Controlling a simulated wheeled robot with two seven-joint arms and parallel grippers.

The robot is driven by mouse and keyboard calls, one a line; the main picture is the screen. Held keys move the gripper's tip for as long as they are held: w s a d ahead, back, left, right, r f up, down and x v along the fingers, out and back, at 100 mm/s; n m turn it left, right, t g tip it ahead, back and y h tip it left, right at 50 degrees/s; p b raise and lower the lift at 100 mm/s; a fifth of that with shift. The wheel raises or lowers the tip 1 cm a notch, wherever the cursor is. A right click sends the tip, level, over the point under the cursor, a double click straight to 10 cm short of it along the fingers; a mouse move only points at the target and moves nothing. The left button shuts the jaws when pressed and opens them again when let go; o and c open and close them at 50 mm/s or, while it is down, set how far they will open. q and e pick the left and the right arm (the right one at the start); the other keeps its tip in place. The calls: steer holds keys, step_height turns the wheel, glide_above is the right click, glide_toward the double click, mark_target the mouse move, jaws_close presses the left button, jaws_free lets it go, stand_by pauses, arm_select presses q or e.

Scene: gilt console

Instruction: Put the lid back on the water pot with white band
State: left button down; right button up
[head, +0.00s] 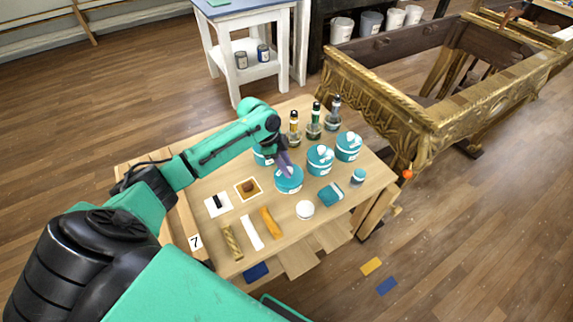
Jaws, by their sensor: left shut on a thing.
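Several teal pots with white parts stand on the wooden table (290,235). The nearest one (289,183) is right under my left gripper (285,168). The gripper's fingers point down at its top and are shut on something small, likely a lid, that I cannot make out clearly. I cannot tell whether it touches the pot. Two more teal pots stand to the right, one in the middle (320,160) and one farther back (348,147). Another (263,156) is partly hidden behind my left arm. Which pot has the task's white band is too small to tell. My right gripper is not in view.
A small teal-and-white jar (358,176), a teal block (331,194) and a white round piece (305,210) lie on the right. Several bottles (314,125) stand at the back. An orange piece (270,223) and white strip (251,232) lie in front. A gilt console frame (375,105) stands behind.

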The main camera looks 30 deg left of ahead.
arm_select(q)
steer(key=shift+f, duration=0.2)
stand_by(0.7)
steer(key=shift+p, duration=0.3)
stand_by(0.5)
steer(key=shift+c, duration=0.2)
jaws_free()
step_height(320, 180, up, 7)
steer(key=p, duration=0.8)
